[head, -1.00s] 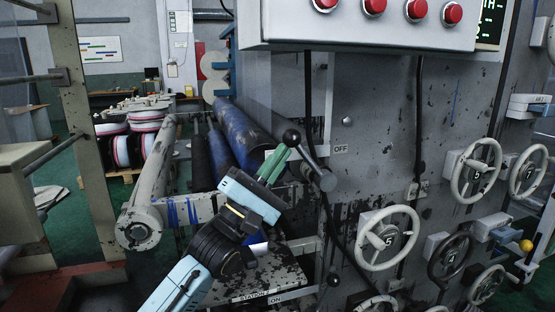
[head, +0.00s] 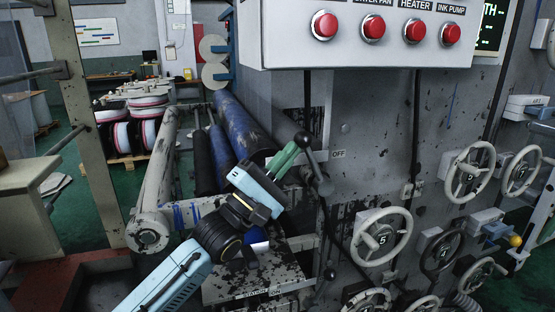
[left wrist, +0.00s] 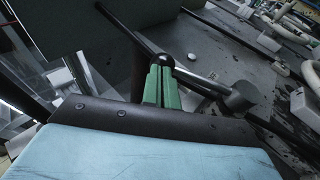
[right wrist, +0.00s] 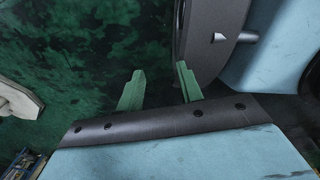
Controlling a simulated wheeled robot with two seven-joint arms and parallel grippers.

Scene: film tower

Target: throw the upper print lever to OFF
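The upper print lever has a black ball knob (head: 302,139) on a grey arm that rises up and slightly left from its hub (head: 322,185). An OFF label (head: 338,154) is on the panel just right of the lever. My left gripper (head: 292,153) has its green fingers together, with the tips against or just beside the knob. In the left wrist view the closed fingers (left wrist: 160,85) end right at the knob (left wrist: 166,60), which is not between them. My right gripper (right wrist: 158,82) is open and empty above green floor, seen only in the right wrist view.
Handwheels (head: 382,240) project from the panel at right. A button box (head: 365,45) overhangs above. Blue rollers (head: 240,125) lie behind the left gripper.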

